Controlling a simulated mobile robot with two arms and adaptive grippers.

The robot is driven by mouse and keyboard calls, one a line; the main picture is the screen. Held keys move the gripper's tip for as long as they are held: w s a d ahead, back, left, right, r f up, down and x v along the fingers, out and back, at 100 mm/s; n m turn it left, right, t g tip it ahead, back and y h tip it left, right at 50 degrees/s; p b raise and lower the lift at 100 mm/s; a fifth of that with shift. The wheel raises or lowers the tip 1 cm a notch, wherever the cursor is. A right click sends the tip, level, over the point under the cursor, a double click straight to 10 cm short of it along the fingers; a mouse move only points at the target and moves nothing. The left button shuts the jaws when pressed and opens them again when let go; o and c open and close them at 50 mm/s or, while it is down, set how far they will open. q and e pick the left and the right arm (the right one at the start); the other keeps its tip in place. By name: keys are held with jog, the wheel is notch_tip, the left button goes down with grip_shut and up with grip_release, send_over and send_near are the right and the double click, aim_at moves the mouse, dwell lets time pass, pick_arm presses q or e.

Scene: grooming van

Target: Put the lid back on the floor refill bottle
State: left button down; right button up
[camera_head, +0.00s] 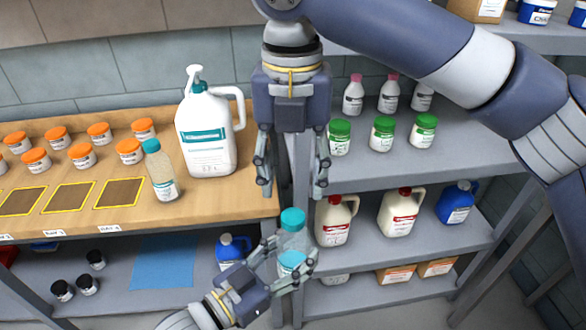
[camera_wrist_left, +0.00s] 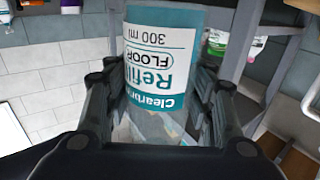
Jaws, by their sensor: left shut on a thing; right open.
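The floor refill bottle (camera_head: 294,241) is clear, with a teal and white label reading "Refill FLOOR 300 ml". My left gripper (camera_head: 292,272) is shut around its lower body and holds it upright in front of the shelving. The label fills the middle of the left wrist view (camera_wrist_left: 160,62), between the fingers. A teal lid (camera_head: 293,218) is at the bottle's mouth; I cannot tell whether it is fully seated. My right gripper (camera_head: 292,188) points down, open, just above the lid, its fingers apart on either side and not touching it.
A similar bottle (camera_head: 160,172) with a dull teal cap stands on the wooden worktop (camera_head: 235,200), near a large white pump jug (camera_head: 207,135) and orange-lidded jars. Right of my grippers, grey shelves (camera_head: 400,165) hold green-lidded jars and red-capped jugs. A shelf post stands close behind.

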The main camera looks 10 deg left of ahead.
aim_at(293, 215)
jog(key=shift+n, duration=1.1)
jog(key=shift+f, duration=3.95)
jog(key=c, duration=1.1)
grip_shut()
